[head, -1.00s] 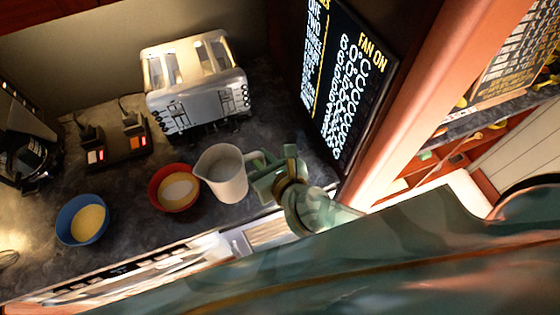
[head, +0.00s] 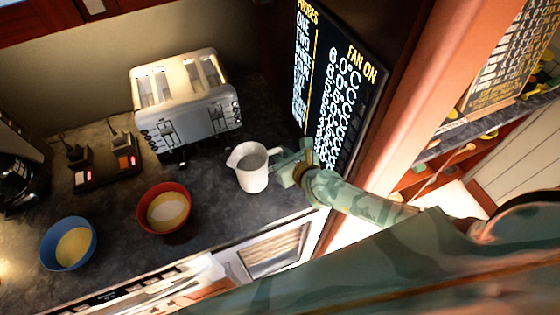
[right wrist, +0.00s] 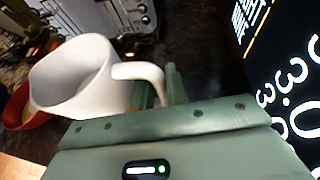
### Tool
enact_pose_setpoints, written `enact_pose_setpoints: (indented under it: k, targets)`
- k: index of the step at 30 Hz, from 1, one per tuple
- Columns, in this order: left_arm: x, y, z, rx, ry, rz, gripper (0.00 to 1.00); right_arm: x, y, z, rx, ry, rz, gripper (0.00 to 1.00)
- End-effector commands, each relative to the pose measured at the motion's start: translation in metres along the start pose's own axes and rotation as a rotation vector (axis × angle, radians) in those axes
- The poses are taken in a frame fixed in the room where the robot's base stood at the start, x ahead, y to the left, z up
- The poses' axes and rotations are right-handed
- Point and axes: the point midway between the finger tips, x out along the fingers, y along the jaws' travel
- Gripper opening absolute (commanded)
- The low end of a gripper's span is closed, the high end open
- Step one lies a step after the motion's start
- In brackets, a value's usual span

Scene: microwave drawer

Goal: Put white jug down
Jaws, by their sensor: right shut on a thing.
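The white jug (head: 252,175) is upright at the right part of the dark counter in the head view. I cannot tell whether its base touches the counter. My right gripper (head: 290,167) is at the jug's right side, shut on its handle. In the right wrist view the jug (right wrist: 80,78) is at the left, and its handle runs between the fingers of the right gripper (right wrist: 160,95). The jug looks empty inside. My left gripper is not in view.
A red bowl (head: 181,226) and a blue bowl (head: 48,245) stand left of the jug. A toaster (head: 190,125) is behind it. A black temperature board (head: 335,90) stands close on the right. The dark counter (head: 215,205) is clear between jug and red bowl.

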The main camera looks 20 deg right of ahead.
Motion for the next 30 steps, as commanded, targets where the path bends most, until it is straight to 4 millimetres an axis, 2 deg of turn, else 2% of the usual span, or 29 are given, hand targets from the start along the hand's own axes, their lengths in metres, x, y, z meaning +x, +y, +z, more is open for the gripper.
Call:
enact_pose_setpoints:
  k: [1,4,17,18,19,20,30]
  targets:
    - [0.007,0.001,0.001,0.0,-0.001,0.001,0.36,0.004,0.003,-0.012,0.004,0.002,0.001,0.0]
    - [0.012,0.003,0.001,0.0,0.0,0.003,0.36,0.009,0.003,-0.024,0.004,0.0,0.002,0.0]
    - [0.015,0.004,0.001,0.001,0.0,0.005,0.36,0.011,0.002,-0.029,0.002,-0.001,0.002,0.0]
    - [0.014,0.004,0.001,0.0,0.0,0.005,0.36,0.011,0.002,-0.029,0.0,0.002,0.001,0.25]
    - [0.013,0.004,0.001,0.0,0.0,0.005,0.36,0.011,0.002,-0.029,0.0,0.002,0.001,0.34]
    - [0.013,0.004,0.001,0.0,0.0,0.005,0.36,0.011,0.002,-0.029,0.0,0.002,0.001,0.36]
    - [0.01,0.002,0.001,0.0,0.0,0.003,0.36,0.007,0.002,-0.025,0.0,0.002,0.001,0.36]
